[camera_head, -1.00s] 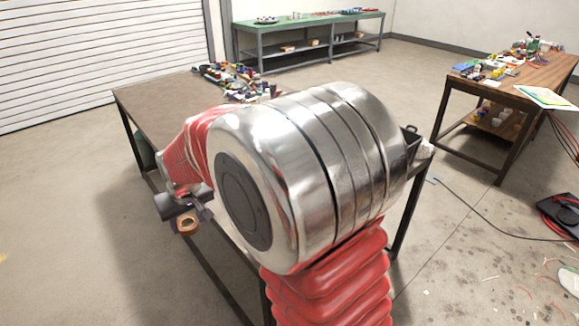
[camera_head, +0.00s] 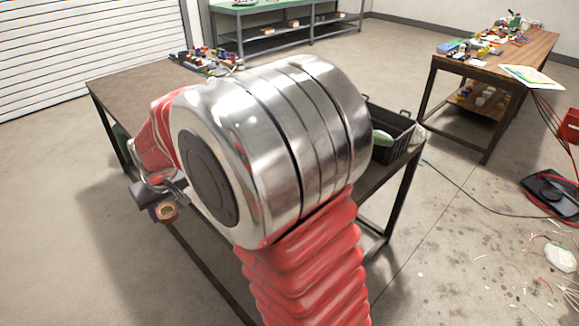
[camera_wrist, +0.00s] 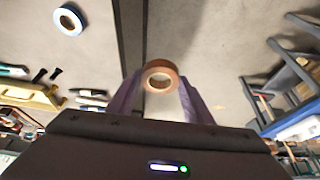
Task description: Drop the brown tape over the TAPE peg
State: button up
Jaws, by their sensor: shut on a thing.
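The brown tape (camera_wrist: 161,77) is a roll with an open hole, gripped between the two purple fingers of my gripper (camera_wrist: 160,98) in the wrist view. In the head view the same tape (camera_head: 166,212) hangs at the end of my gripper (camera_head: 160,200), off the near left side of the brown table (camera_head: 125,88). My arm's large metal and red links hide much of this table. I cannot make out a peg marked TAPE in either view.
In the wrist view a blue-and-white ring (camera_wrist: 69,19) lies upper left, near a yellow item (camera_wrist: 30,95) and dark tools. In the head view a black crate (camera_head: 392,135) sits at the table's right end. A second cluttered table (camera_head: 490,60) stands right. Open floor lies left.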

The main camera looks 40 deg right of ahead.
jog(key=s+d+r+n, duration=0.1)
jog(key=s+d, duration=0.3)
jog(key=d, duration=0.6)
jog(key=s+d+r+n, duration=0.1)
jog(key=s+d, duration=0.3)
jog(key=d, duration=0.7)
jog(key=s+d+r+n+y, duration=0.1)
jog(key=s+d, duration=0.3)
jog(key=d, duration=0.7)
jog(key=shift+s+r, duration=0.3)
jog(key=shift+f, duration=0.2)
jog(key=shift+f, duration=2.35)
jog(key=shift+s, duration=0.1)
jog(key=shift+f, duration=0.3)
